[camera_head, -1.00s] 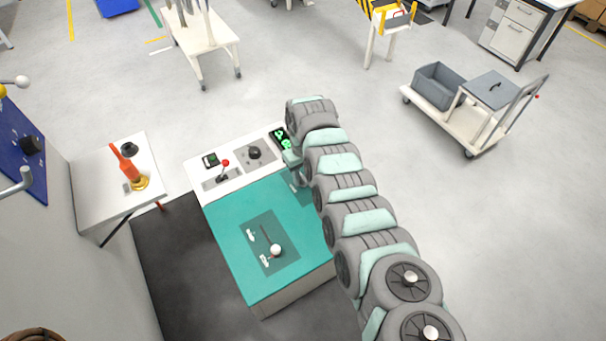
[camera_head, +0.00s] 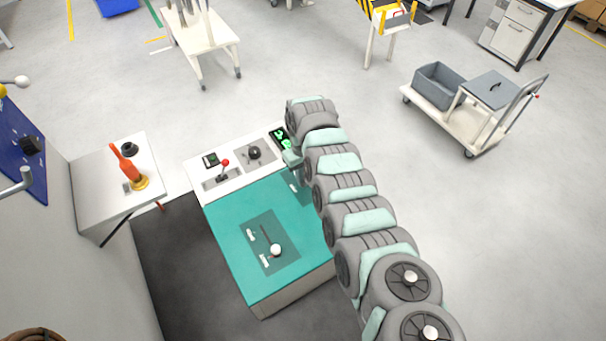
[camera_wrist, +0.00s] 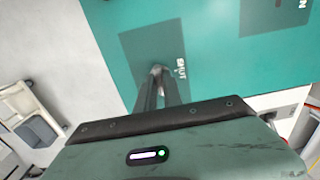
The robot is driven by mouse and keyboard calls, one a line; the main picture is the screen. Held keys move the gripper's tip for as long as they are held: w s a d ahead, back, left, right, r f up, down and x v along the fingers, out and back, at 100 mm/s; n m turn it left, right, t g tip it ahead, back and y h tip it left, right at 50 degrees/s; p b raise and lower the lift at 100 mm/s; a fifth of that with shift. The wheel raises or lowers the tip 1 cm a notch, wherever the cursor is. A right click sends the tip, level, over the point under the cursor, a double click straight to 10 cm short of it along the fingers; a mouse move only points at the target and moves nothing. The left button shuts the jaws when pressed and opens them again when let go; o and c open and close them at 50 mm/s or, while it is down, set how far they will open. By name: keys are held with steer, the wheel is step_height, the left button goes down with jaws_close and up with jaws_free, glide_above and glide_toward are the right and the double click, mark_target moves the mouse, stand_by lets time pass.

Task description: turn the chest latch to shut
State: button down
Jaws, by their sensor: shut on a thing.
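In the wrist view a dark grey plate (camera_wrist: 140,47) on the teal top carries the white word SHUT. A small pale piece, which I take for the chest latch (camera_wrist: 157,69), shows at my fingertips on this plate, beside the word. My gripper (camera_wrist: 159,84) is shut on it, and the fingers hide most of it, so its exact angle is unclear. In the head view the teal top (camera_head: 228,226) is in plain sight, but my arm covers the gripper and the latch near its right edge.
A lever with a white ball knob (camera_head: 275,250) stands on another plate of the teal top. Behind are a red-tipped lever (camera_head: 225,163) and a black knob (camera_head: 254,153) on a white panel. A side table (camera_head: 88,190) stands left.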

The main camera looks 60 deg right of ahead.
steer(key=n+p, duration=0.2)
steer(key=n, duration=0.2)
steer(key=shift+r+n, duration=0.15)
steer(key=shift+n, duration=0.15)
steer(key=n+p, duration=0.1)
steer(key=n, duration=0.8)
steer(key=shift+n+b, duration=0.45)
steer(key=shift+n, duration=1.65)
steer(key=c, duration=1.5)
jaws_free()
